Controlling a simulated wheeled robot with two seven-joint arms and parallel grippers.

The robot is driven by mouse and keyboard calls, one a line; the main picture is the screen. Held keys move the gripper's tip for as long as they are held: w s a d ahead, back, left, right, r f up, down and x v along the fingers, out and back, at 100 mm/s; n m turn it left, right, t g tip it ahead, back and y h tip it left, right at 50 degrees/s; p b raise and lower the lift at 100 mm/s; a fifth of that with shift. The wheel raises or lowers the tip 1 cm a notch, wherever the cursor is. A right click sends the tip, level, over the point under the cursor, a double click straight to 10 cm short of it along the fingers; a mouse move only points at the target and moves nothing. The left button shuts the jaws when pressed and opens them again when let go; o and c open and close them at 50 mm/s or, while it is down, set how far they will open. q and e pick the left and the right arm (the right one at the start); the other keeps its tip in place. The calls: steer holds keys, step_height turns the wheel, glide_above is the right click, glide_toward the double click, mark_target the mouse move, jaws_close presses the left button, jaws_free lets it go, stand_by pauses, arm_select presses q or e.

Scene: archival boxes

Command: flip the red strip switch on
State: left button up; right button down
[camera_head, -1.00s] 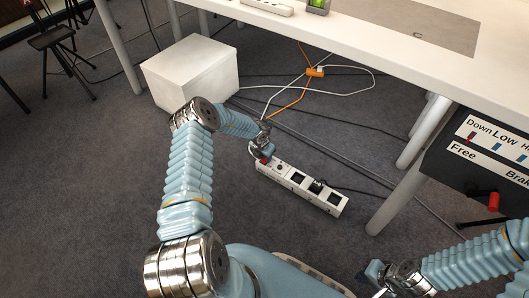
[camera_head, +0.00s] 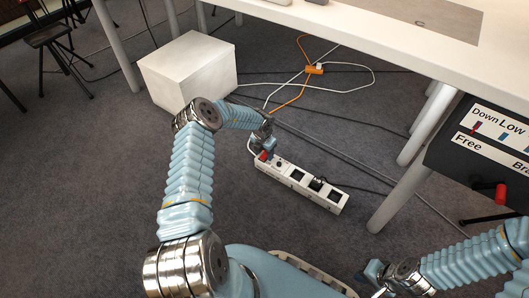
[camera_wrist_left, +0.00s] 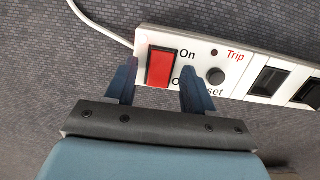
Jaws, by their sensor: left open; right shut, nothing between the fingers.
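The white power strip (camera_head: 315,193) lies on the grey carpet. Its red switch (camera_head: 263,155) is at the strip's left end, partly hidden by my left gripper (camera_head: 266,148). In the left wrist view the red switch (camera_wrist_left: 161,67) sits in the strip's white end (camera_wrist_left: 203,47), with "On" printed by its upper end and a partly hidden label by its lower end. My left gripper (camera_wrist_left: 158,78) is open and empty, its blue fingers either side of the switch; I cannot tell whether they touch it. My right gripper (camera_head: 375,271) is shut and empty at the lower right.
A white box (camera_head: 187,72) stands on the floor behind my left arm. A white table (camera_head: 390,45) and its legs stand at the back and right. An orange adapter (camera_head: 314,69) and loose cables lie beyond the strip. A dark labelled panel (camera_head: 480,150) is at right.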

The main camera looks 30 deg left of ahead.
mark_target(263, 157)
arm_select(q)
step_height(263, 157, up, 14)
steer(key=s+p, duration=0.1)
steer(key=p, duration=0.2)
steer(key=shift+s+f, duration=0.15)
steer(key=shift+s, duration=0.05)
steer(key=s+d+r+m+t+y+p, duration=0.1)
steer(key=s+d+m+t+p, duration=0.4)
steer(key=d+m, duration=1.1)
steer(key=s+d+r+m+g+h+p, duration=0.2)
steer(key=s+d+m, duration=0.3)
steer(key=s+m, duration=0.3)
steer(key=s+d+r+m+g+h+p, duration=0.2)
steer(key=s+d+m, duration=0.3)
steer(key=s+m, duration=0.4)
steer(key=s+g, duration=0.1)
steer(key=s, duration=0.5)
steer(key=shift+h, duration=0.4)
steer(key=shift+d, duration=0.1)
